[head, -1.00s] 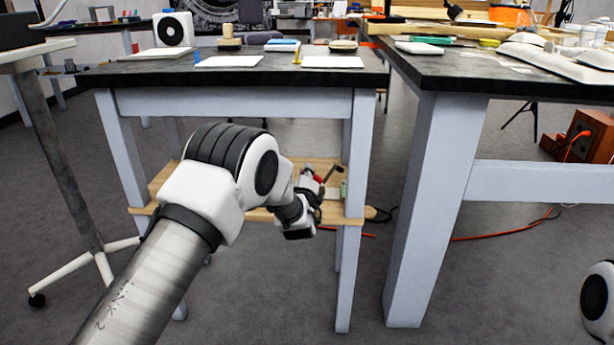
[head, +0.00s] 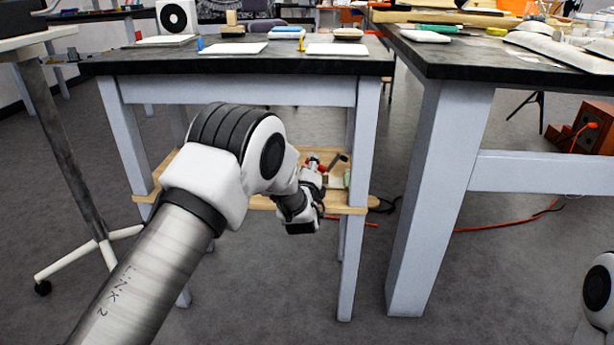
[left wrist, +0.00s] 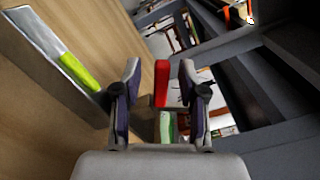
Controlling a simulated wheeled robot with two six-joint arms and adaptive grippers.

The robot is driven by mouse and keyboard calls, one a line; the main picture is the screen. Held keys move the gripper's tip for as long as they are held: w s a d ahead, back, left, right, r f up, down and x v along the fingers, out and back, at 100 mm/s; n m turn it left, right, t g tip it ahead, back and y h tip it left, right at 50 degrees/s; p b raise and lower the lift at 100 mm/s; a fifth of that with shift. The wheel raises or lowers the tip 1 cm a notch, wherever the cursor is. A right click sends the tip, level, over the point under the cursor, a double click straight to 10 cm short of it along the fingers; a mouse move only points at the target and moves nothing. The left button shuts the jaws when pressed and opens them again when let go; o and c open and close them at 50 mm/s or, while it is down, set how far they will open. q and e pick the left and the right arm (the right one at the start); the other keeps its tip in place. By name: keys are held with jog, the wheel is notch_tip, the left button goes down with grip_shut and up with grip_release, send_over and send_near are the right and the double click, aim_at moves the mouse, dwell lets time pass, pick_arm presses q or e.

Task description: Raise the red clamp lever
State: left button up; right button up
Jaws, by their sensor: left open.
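The red clamp lever (left wrist: 161,83) stands upright in the left wrist view, between the two fingers of my left gripper (left wrist: 160,69). A gap shows on each side of it, so the fingers look apart from it. In the head view my left gripper (head: 317,172) is at the wooden lower shelf under the dark-topped table, and a bit of red shows beside it. A green part (left wrist: 167,127) shows below the lever in the wrist view. The clamp's body is mostly hidden by my gripper and wrist. My right gripper is outside the picture.
The wooden lower shelf (head: 262,202) lies between pale table legs (head: 359,150), close to my left wrist. The tabletop (head: 235,65) is above it. A tool with a yellow-green handle (left wrist: 80,72) lies on wood in the wrist view. An orange cable (head: 500,226) runs along the floor.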

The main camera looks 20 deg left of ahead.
pick_arm(q)
jog(key=v, duration=1)
jog(key=shift+s, duration=0.2)
